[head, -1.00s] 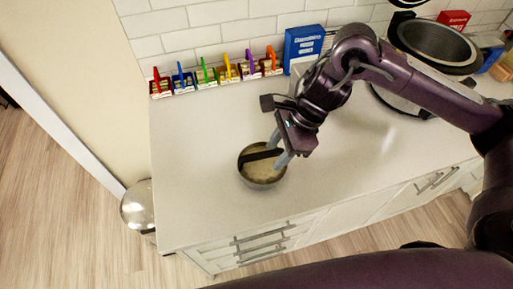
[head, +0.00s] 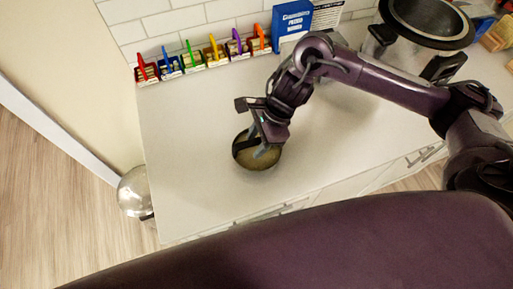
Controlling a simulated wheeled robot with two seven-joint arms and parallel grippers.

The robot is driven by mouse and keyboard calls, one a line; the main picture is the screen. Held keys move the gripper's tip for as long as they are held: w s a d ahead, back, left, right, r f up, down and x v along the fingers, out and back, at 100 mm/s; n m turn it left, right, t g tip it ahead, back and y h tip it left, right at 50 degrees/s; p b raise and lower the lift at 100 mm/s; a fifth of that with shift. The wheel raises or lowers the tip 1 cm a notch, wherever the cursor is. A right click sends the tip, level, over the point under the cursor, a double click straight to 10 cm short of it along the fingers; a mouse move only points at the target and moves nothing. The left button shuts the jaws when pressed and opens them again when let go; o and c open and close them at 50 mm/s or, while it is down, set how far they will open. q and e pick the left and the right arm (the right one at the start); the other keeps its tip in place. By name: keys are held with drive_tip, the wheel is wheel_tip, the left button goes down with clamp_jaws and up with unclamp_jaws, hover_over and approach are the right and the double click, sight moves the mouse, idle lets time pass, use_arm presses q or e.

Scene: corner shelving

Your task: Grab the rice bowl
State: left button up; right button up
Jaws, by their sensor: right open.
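The rice bowl (head: 262,162) is a small round metallic bowl with a tan inside, standing upright on the white counter. My right gripper (head: 257,151) is over the bowl, with its fingers open and pointing down at it. One finger shows against the bowl's inside. The gripper hides part of the bowl's far rim, and I cannot tell whether the fingers touch it. My left gripper is not in view.
Several small colored holders (head: 194,63) line the tiled wall, with a blue box (head: 292,22) beside them. A large pot (head: 428,20) stands at the back right. A shiny dome-like bin (head: 133,192) is left of the counter. Counter (head: 190,185) around the bowl is clear.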

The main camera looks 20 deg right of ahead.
drive_tip(key=shift+f, duration=0.1)
clamp_jaws()
idle(1.4)
